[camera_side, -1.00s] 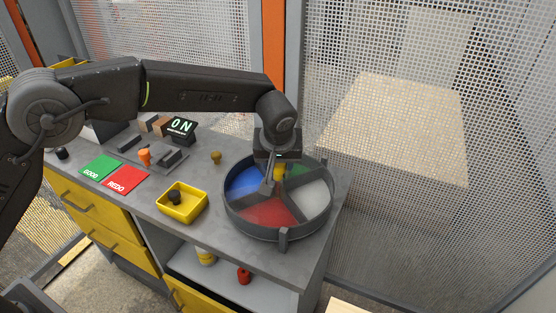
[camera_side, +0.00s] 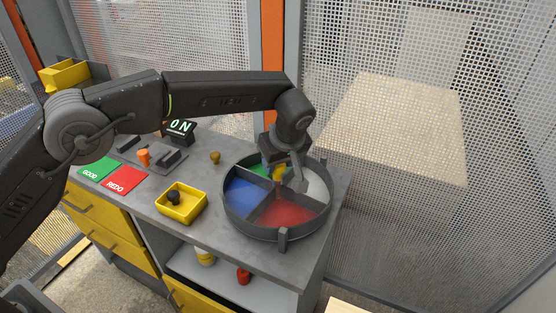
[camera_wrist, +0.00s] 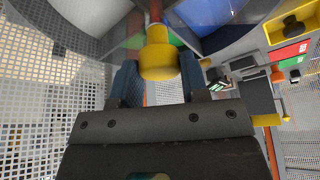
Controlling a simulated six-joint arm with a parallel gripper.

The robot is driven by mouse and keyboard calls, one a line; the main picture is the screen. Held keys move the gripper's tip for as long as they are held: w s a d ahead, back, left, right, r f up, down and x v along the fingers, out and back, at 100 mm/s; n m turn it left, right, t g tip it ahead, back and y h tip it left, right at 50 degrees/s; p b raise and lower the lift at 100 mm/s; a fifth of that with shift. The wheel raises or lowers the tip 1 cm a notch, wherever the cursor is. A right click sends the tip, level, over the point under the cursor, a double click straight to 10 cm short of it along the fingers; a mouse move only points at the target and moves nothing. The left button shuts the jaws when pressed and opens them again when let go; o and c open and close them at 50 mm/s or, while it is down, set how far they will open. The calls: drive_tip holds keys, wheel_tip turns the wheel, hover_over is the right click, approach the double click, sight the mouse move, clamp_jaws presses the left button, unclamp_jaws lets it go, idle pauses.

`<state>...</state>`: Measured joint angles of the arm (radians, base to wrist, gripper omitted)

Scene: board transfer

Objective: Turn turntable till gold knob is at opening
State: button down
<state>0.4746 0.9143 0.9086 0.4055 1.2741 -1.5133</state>
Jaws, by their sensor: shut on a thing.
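The round dark turntable (camera_side: 236,222) stands at the bench's right end. Dark dividers separate its blue (camera_side: 243,196), red (camera_side: 287,213), white (camera_side: 317,190) and green (camera_side: 259,172) sectors. A yellow knob (camera_side: 279,172) shows near its middle, partly hidden by my gripper; in the wrist view the knob (camera_wrist: 158,60) sits between my fingers. My gripper (camera_side: 297,182) reaches down over the turntable, shut on this knob. A duller gold-brown knob (camera_side: 215,157) stands on the bench, left of the turntable. I cannot tell where the opening is.
A yellow tray (camera_side: 190,215) with a black knob (camera_side: 173,197) stands left of the turntable. Green (camera_side: 100,168) and red (camera_side: 124,180) pads and an ON sign (camera_side: 181,127) lie farther left. A mesh fence (camera_side: 430,240) stands close on the right.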

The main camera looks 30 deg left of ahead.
drive_tip(key=shift+w+n+g+y, duration=0.15)
drive_tip(key=shift+n+g, duration=0.25)
drive_tip(key=shift+n, duration=0.7)
drive_tip(key=shift+n+g+y, duration=0.25)
drive_tip(key=shift+n+g, duration=0.15)
drive_tip(key=shift+n, duration=0.7)
drive_tip(key=shift+n+g, duration=0.7)
drive_tip(key=shift+n, duration=1.6)
drive_tip(key=c, duration=0.6)
unclamp_jaws()
drive_tip(key=shift+m, duration=0.3)
